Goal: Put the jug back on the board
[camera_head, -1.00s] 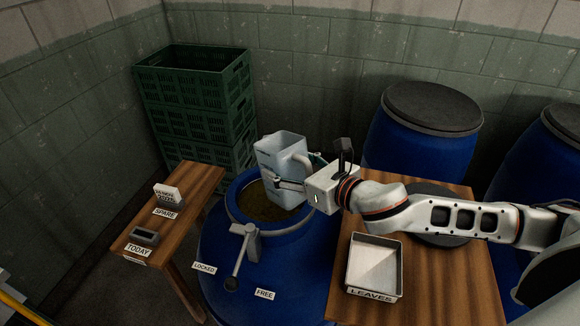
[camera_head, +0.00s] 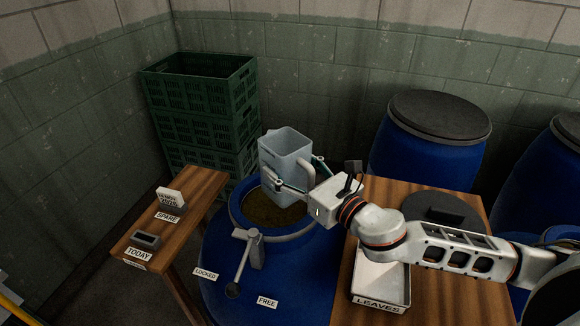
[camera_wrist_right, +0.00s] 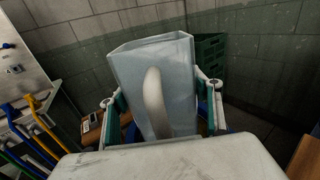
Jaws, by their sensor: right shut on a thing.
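The pale grey-blue jug (camera_head: 283,152) is held up over the open mouth of the blue drum, looking nearly upright, with its handle towards my right gripper (camera_head: 292,172). That gripper is shut on the jug, with one finger along each side. The right wrist view shows the jug (camera_wrist_right: 183,75) close up between the fingers, its handle facing the camera. The inside of the jug is mostly hidden. The wooden board (camera_head: 472,285) is right of the drum, partly covered by my right arm. My left gripper is not in view.
The open blue drum (camera_head: 215,245) holds a brownish mass; a grey lever sits on its front. On the board are the LEAVES tray (camera_head: 380,301) and a dark round lid (camera_head: 433,207). A narrow wooden bench (camera_head: 190,212) stands left. Green crates (camera_head: 200,110) and closed drums (camera_head: 430,130) stand behind.

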